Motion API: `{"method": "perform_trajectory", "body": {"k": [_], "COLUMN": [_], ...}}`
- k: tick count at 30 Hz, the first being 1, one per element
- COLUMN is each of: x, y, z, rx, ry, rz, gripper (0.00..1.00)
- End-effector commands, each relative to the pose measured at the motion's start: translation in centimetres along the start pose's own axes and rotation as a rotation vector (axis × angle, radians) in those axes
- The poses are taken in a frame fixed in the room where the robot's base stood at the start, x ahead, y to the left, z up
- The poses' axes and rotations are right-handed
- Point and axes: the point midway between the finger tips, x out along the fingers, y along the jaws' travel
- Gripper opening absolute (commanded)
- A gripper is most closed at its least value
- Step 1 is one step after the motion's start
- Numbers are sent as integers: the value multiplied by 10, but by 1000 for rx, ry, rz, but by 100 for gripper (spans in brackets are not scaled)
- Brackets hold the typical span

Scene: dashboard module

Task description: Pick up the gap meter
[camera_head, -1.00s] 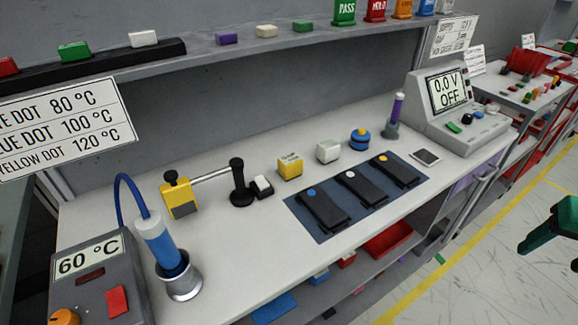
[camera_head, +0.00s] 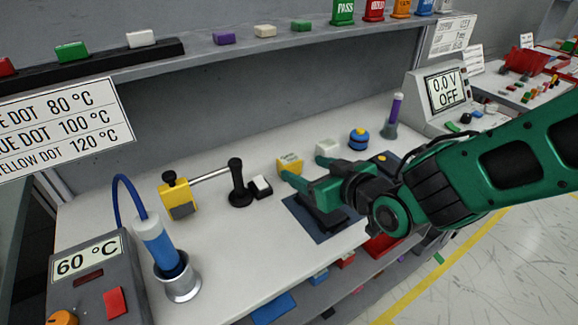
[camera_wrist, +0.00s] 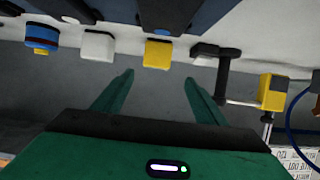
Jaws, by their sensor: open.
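A small yellow box (camera_head: 290,161) with a tiny pale label on top stands on the bench; it seems to be the gap meter, but its text is too small to read. It also shows in the wrist view (camera_wrist: 157,54), upside down. My gripper (camera_head: 303,168) is open and empty, its fingers reaching toward the box from the front right. In the wrist view my gripper (camera_wrist: 159,79) has one fingertip to each side of the box's line. The box lies beyond the tips; I cannot tell the exact distance.
A white box (camera_head: 328,148) stands close right of the yellow box. A black post (camera_head: 238,183) with a rod and a yellow clamp block (camera_head: 179,197) stand to the left. A dark mat (camera_head: 300,212) lies under my arm. A shelf (camera_head: 300,43) runs above.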

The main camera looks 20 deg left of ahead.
Motion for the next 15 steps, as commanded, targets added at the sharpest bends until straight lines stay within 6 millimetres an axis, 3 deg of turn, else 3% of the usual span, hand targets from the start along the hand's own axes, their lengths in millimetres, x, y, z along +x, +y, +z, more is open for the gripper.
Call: {"method": "perform_trajectory", "body": {"k": [6,15], "x": [30,48], "y": [1,3], "z": [1,1], "rx": [1,0], "ry": [-3,-4], "rz": [1,3], "gripper": [66,66]}}
